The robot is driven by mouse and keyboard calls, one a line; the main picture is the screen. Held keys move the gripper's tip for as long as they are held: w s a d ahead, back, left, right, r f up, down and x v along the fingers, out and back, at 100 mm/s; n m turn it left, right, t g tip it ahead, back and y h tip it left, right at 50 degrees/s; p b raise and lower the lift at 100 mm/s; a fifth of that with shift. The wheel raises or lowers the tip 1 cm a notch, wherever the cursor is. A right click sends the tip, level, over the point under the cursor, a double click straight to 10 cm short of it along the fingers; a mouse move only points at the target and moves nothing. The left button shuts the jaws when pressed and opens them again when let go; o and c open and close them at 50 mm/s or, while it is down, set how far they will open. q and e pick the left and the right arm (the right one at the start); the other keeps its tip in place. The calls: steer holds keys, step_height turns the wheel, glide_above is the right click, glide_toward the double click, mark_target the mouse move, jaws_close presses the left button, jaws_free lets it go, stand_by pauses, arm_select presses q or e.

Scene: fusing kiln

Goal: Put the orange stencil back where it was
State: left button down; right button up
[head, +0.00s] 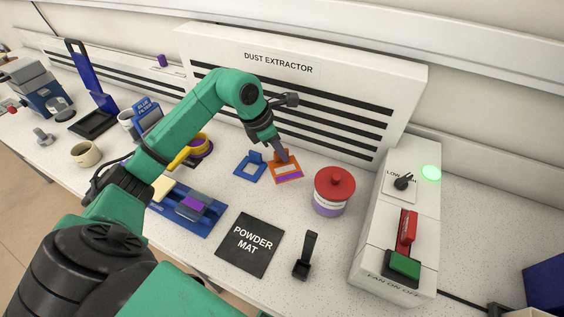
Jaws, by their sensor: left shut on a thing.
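The orange stencil (285,178) is a small orange frame with an upright tab, on or just above the white bench in front of the dust extractor; I cannot tell whether it touches the surface. Purple shows along its front part. My left gripper (283,156) points down and is shut on its tab, partly hiding it. A blue stencil (250,169) of similar shape lies just left of it. My right gripper is not in view.
A red-lidded jar (332,191) stands close right of the orange stencil. The black powder mat (249,245), a black scoop (306,256) and a blue tray (168,218) lie nearer. The control box (398,230) stands right. The dust extractor (300,85) bounds the back.

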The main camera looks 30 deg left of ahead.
mark_target(278, 161)
arm_select(q)
step_height(278, 161, down, 4)
steer(key=shift+f+p, duration=0.25)
steer(key=shift+p, duration=0.25)
steer(key=shift+f, duration=0.6)
steer(key=c, duration=0.9)
jaws_free()
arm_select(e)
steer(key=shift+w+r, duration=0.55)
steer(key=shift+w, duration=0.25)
arm_select(q)
steer(key=shift+r, duration=0.1)
